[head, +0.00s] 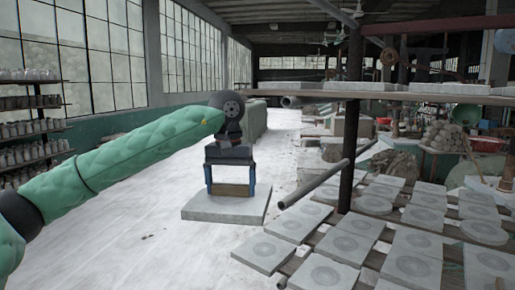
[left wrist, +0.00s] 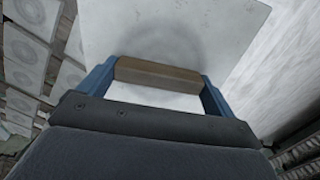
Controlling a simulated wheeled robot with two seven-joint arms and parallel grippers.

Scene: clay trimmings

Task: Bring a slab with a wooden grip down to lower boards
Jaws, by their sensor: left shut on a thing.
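My left gripper (head: 231,177) is shut on the wooden grip (head: 231,190) of a grey square slab (head: 225,208). The slab hangs level in front of me, over the pale floor and left of the lower boards (head: 370,256). In the left wrist view the brown grip (left wrist: 158,75) lies between the two blue fingers, with the pale slab (left wrist: 175,30) beyond it. The lower boards carry rows of grey slabs, some square and some round. My right gripper is not in view.
An upper board (head: 385,95) with flat slabs runs above the lower boards on the right. A dark post (head: 351,140) and a slanting pipe (head: 328,183) stand near the lower boards' left side. Shelves of pots (head: 35,125) line the left wall. The middle floor is clear.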

